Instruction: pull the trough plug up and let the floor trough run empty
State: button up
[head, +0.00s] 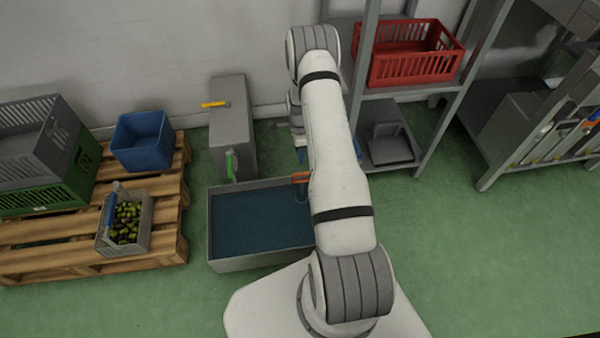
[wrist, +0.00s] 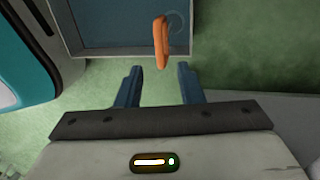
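The floor trough (head: 226,265) is a grey rectangular tub with dark blue water in it; one corner shows in the wrist view (wrist: 108,53). An orange plug handle (head: 300,177) stands at the trough's right side, partly beside my arm. In the wrist view the orange handle (wrist: 160,42) shows near the trough rim, with a faint ring next to it. My gripper (wrist: 157,72) is open and empty. Its two blue fingers are apart, and the handle lies just beyond the fingertips, roughly centred between them. In the head view my arm hides part of the gripper and the trough's right end.
A grey block (head: 232,130) with a yellow-handled tool and a green valve-like part stands behind the trough. A pallet (head: 60,232) with crates and an olive basket (head: 145,240) is at left. A shelf with a red crate (head: 415,70) stands behind my arm. Green floor is clear at right.

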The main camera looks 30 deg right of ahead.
jog(key=f, duration=0.2)
jog(key=s+f+b, duration=0.1)
jog(key=f, duration=0.2)
jog(key=f+b, duration=0.1)
jog(key=f, duration=0.1)
jog(key=shift+s+a+f, duration=0.2)
jog(key=shift+s+f, duration=0.05)
grip_shut()
dwell(0.3)
